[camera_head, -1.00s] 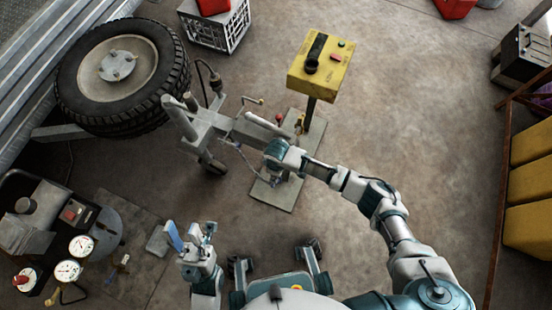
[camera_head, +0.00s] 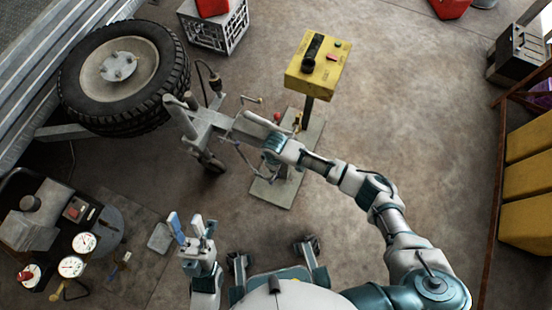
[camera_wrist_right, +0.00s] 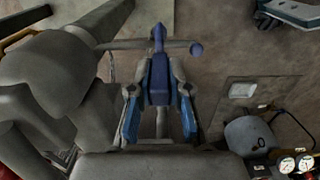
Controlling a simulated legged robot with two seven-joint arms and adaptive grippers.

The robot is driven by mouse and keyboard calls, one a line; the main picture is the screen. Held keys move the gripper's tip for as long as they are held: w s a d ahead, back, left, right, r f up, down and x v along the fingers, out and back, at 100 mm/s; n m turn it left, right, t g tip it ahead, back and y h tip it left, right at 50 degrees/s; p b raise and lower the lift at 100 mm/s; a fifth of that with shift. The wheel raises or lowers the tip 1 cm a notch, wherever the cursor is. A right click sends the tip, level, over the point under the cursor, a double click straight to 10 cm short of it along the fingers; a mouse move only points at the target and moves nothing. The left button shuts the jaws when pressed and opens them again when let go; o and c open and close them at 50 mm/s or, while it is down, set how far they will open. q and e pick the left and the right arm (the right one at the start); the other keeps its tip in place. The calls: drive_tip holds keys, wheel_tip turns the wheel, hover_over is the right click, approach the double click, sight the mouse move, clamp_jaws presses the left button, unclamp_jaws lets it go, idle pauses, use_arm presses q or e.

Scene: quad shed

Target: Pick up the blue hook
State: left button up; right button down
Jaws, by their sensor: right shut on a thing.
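The blue hook (camera_wrist_right: 158,82) stands between the fingers of my right gripper (camera_wrist_right: 158,92) in the right wrist view. The fingers, with blue pads, are shut on it from both sides. Its upper end is beside a grey bar of the trailer coupling (camera_wrist_right: 85,60). In the head view my right arm reaches over the coupling (camera_head: 215,122), and its wrist and hand hide the hook there. My left gripper (camera_head: 186,224) is open and empty at the lower left of the head view, its fingers pointing up the picture.
A yellow control box (camera_head: 318,62) stands on a post above a base plate (camera_head: 277,190). A large wheel (camera_head: 122,72) is at upper left. A cart with gauges (camera_head: 72,267) is at lower left. Yellow bins (camera_head: 528,205) stand at right. Floor right of the control box is clear.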

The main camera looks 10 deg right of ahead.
use_arm(q)
drive_tip(key=w+d+f+m+g+p, duration=0.1)
drive_tip(key=w+f+m+g+p, duration=0.1)
drive_tip(key=w+f+g+p, duration=0.4)
wheel_tip(320, 180, down, 5)
drive_tip(key=w+g, duration=0.1)
drive_tip(key=g, duration=0.5)
drive_tip(key=shift+w+r+m, duration=0.15)
drive_tip(key=shift+m, duration=0.25)
use_arm(e)
drive_tip(key=s+a, duration=1)
drive_tip(key=s, duration=0.4)
drive_tip(key=shift+s+a+r, duration=0.2)
drive_tip(key=shift+s+r, duration=0.2)
